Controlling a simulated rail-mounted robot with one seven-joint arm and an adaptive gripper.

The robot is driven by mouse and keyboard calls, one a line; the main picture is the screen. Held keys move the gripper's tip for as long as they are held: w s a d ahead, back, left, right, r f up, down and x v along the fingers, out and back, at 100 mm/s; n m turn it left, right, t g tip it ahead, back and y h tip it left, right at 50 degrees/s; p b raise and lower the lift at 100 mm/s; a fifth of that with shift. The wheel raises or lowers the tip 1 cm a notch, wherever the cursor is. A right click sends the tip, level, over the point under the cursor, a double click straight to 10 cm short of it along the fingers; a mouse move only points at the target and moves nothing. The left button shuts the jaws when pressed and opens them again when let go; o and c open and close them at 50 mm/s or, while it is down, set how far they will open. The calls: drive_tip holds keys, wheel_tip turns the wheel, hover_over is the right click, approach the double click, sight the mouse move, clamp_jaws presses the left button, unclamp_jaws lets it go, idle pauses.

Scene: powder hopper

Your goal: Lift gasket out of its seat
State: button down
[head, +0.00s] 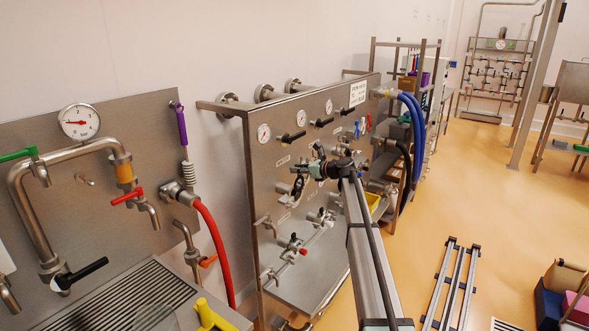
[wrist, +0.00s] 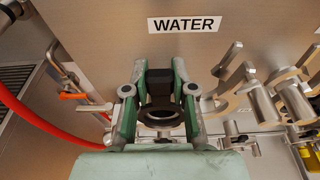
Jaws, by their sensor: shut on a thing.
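In the wrist view a dark ring, which looks like the gasket (wrist: 143,116), sits between the two green-padded fingers of my gripper (wrist: 159,108). The fingers are closed on its two sides, and a black block shows at its upper edge. Through the ring's opening I see a paler surface behind. Whether the ring still touches its seat cannot be told, as the fingers and wrist cover the area around it. In the head view my gripper (head: 318,170) is in front of the steel panel, and the gasket is too small to make out.
The steel panel (head: 305,110) carries gauges, valve handles and pipe stubs. A WATER label (wrist: 184,24) is above my gripper. Metal clamp-like fittings (wrist: 265,95) stick out close on the right. A red hose (wrist: 35,122) is on the left.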

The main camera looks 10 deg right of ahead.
drive_tip(key=s+d, duration=0.4)
drive_tip(key=d, duration=0.1)
drive_tip(key=shift+s+p, duration=0.25)
drive_tip(key=shift+p, duration=0.15)
